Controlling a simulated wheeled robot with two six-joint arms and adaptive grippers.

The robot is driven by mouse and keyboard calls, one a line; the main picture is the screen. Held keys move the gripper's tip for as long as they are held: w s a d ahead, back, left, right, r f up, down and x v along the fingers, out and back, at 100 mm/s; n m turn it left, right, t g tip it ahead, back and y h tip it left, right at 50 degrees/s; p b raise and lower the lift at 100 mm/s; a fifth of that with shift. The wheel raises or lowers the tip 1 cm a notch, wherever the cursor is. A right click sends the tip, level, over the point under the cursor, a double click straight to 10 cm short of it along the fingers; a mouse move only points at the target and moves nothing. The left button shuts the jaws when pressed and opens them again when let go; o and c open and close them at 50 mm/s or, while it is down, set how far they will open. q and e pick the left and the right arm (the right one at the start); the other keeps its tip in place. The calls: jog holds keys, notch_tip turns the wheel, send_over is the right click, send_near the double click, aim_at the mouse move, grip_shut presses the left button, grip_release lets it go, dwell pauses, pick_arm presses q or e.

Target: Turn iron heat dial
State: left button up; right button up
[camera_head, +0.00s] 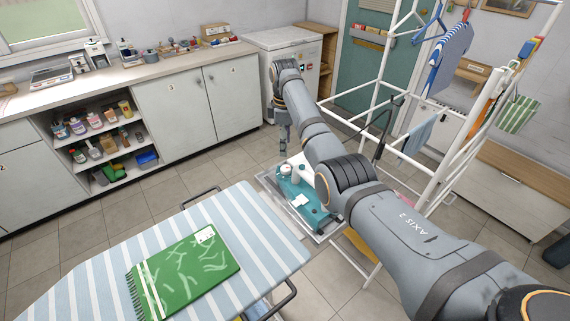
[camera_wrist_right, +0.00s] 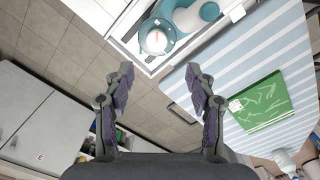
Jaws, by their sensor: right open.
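The teal and white iron (camera_head: 290,187) lies on a metal rest at the end of the ironing board in the head view, partly hidden by my right arm. Its round white dial (camera_head: 285,169) faces up. In the right wrist view the dial (camera_wrist_right: 157,40) shows a red mark, beside the iron's teal body (camera_wrist_right: 166,15). My right gripper (camera_head: 284,141) hangs above the dial, pointing down. In the right wrist view its fingers (camera_wrist_right: 160,72) are spread apart and empty, with the dial beyond the fingertips. My left gripper is not in view.
The striped ironing board (camera_head: 100,265) holds a green notebook (camera_head: 185,272). A white drying rack (camera_head: 375,95) with hanging cloths stands to the right, close to my right arm. Cabinets (camera_head: 190,100) line the back left wall. Floor between them is clear.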

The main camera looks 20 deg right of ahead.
aim_at(286, 168)
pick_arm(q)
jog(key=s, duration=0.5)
pick_arm(e)
jog(key=f, duration=0.3)
jog(key=shift+s+d+f+p, duration=0.1)
jog(key=shift+s+f+p, duration=0.15)
jog(key=shift+p, duration=0.15)
jog(key=shift+w+d+f, duration=0.1)
jog(key=shift+w+f, duration=0.1)
jog(key=shift+f, duration=0.45)
jog(key=shift+w+d+f, duration=0.1)
jog(key=shift+w+f, duration=0.05)
jog(key=shift+f, duration=0.45)
jog(key=f, duration=0.3)
jog(key=shift+w+f, duration=0.2)
jog(key=shift+f, duration=0.2)
jog(key=shift+s+a+f, duration=0.1)
jog(key=shift+f, duration=0.1)
jog(key=shift+c, duration=1.1)
jog(key=c, duration=0.9)
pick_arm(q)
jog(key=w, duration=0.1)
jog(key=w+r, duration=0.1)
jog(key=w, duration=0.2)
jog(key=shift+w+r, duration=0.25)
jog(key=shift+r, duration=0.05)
pick_arm(e)
jog(key=shift+c, duration=0.2)
